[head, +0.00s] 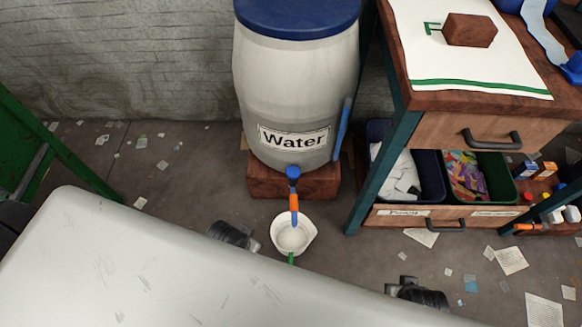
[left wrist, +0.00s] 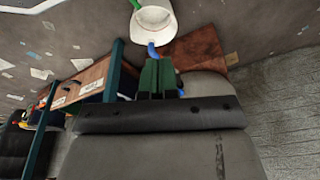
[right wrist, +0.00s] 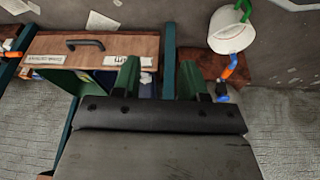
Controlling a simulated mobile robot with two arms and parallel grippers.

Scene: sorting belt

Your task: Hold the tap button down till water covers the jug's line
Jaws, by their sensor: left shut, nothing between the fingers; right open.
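The white water barrel (head: 296,90), with a blue lid, has a tap (head: 294,203) in blue and orange at its lower front. The white jug (head: 281,246) stands upright on the floor below the spout, its green handle towards me. I cannot make out its line or any water in it. In the left wrist view my left gripper (left wrist: 157,64) is shut and empty, its green fingers in front of the tap; whether they touch is unclear. The jug (left wrist: 153,20) shows beyond them. My right gripper (right wrist: 157,72) is open and empty, left of the tap (right wrist: 229,68) in its view.
The barrel stands on a wooden block (head: 262,182). To its right is a wooden bench with a drawer (head: 450,135) and bins of scrap (head: 466,170) beneath. A green frame (head: 60,150) is at the left.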

